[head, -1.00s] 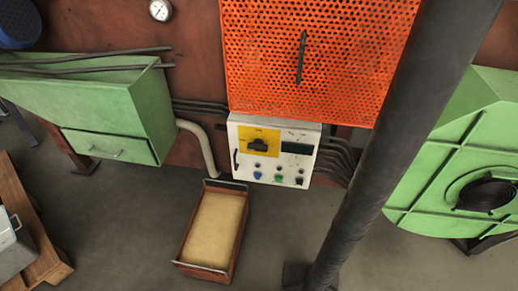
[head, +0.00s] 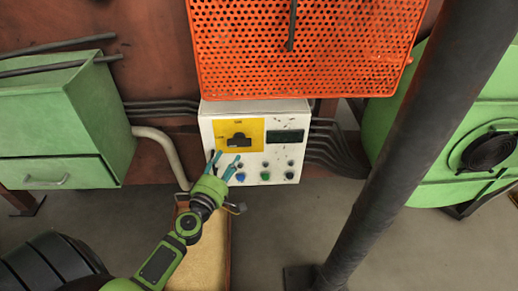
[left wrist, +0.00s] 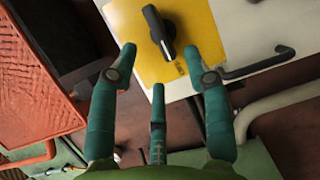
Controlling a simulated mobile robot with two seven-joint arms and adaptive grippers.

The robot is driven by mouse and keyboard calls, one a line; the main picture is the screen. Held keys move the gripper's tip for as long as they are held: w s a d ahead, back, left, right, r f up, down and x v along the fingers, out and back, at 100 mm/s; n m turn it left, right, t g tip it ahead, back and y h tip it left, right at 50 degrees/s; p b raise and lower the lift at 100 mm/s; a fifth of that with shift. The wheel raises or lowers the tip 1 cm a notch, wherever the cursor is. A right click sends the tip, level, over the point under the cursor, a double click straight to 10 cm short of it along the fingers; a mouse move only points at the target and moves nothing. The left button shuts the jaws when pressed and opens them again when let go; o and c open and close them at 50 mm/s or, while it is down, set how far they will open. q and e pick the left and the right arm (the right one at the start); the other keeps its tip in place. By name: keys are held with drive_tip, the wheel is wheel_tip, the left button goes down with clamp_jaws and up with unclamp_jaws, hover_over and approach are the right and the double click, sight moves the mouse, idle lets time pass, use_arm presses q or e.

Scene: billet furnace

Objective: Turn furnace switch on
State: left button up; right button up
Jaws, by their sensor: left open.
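The furnace switch (head: 239,139) is a black rotary knob on a yellow plate (head: 256,128), on the upper left of a white control box (head: 291,167). In the left wrist view the black knob (left wrist: 158,30) stands just beyond my fingertips, its bar tilted. My left gripper (head: 226,163) is in front of the box, below and left of the knob. In the left wrist view my left gripper (left wrist: 160,65) has its fingers spread, with nothing between them. I cannot tell the exact gap to the knob. My right gripper is not in view.
An orange perforated guard (head: 300,50) hangs above the box. A dark pole (head: 390,150) stands to the right. A black handle (left wrist: 258,65) is on the box beside the yellow plate. Green cabinets flank the box. A sand-coloured tray (head: 212,255) lies below.

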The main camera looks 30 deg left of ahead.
sight(237, 145)
use_arm(q)
drive_tip(key=shift+w+a+r, duration=0.1)
drive_tip(key=shift+w+a, duration=0.1)
drive_tip(key=shift+w, duration=0.95)
drive_tip(key=shift+w+a, duration=0.15)
drive_tip(key=shift+w, duration=1.05)
drive_tip(key=shift+w+a+r, duration=0.1)
drive_tip(key=shift+w+a, duration=0.1)
drive_tip(key=shift+w, duration=0.95)
clamp_jaws()
